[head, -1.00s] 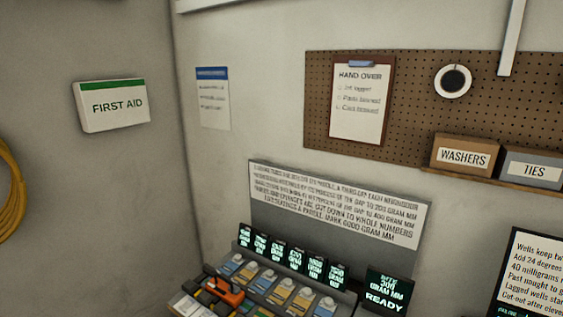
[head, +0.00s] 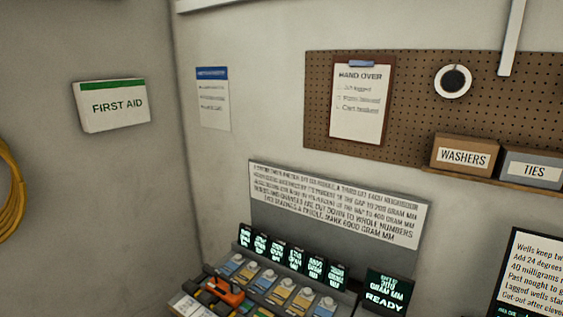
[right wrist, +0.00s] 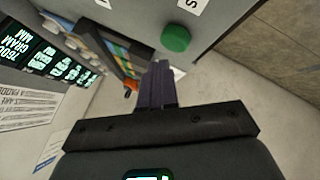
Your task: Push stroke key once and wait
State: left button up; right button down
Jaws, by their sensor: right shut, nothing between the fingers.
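A round green key (right wrist: 176,38) stands out from a grey panel at the top of the right wrist view. A white label (right wrist: 192,6) beside it is cut off by the frame edge, with only an "S" readable. My right gripper (right wrist: 160,68) is shut and empty, its fingertips close to the key. I cannot tell whether they touch it. In the head view a small dark display (head: 386,296) reads "READY" under a gram mm figure. The green key and both grippers are outside the head view.
A row of several lit displays (head: 293,257) stands behind coloured slots with pale knobs. An orange-topped object (head: 224,290) sits at the bench's left; orange also shows beside my fingers in the right wrist view (right wrist: 130,88). A printed instruction board (head: 335,208) rises behind.

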jog(key=shift+f, duration=0.15)
dwell(0.3)
jog(key=shift+f+b, duration=0.3)
jog(key=shift+f, duration=0.25)
dwell(0.5)
jog(key=shift+f+b, duration=0.3)
jog(key=shift+b, duration=0.05)
jog(key=shift+r, duration=0.1)
jog(key=shift+r+p, duration=0.6)
jog(key=shift+p, duration=0.1)
jog(key=shift+r, duration=0.3)
